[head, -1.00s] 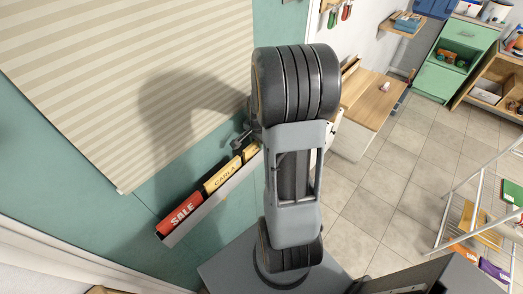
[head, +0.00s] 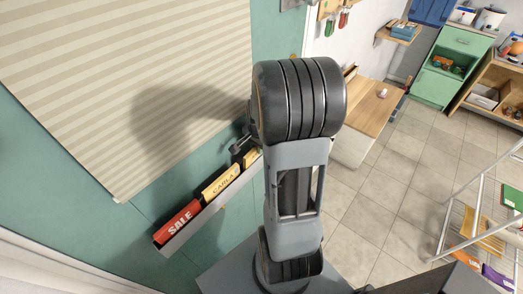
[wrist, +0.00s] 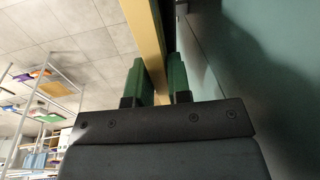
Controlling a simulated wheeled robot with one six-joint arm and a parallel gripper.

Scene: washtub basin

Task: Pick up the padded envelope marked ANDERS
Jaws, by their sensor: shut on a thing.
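A narrow wall rack (head: 205,213) holds a red item marked SALE (head: 178,222) and a yellow envelope marked CARLA (head: 220,182). Another yellow envelope (head: 250,158) shows just beyond CARLA, partly hidden behind my arm; no name on it is readable. My gripper (head: 243,143) is at that far end of the rack, mostly hidden by my arm. In the wrist view, my gripper's green fingers (wrist: 160,82) are shut on a yellow envelope (wrist: 146,38), seen edge-on. I cannot read the name ANDERS anywhere.
A striped blind (head: 130,80) hangs on the green wall above the rack. A wooden-topped cabinet (head: 370,105) stands beyond my arm. A wire rack (head: 443,228) with coloured envelopes stands at the right. The tiled floor (head: 395,185) between is clear.

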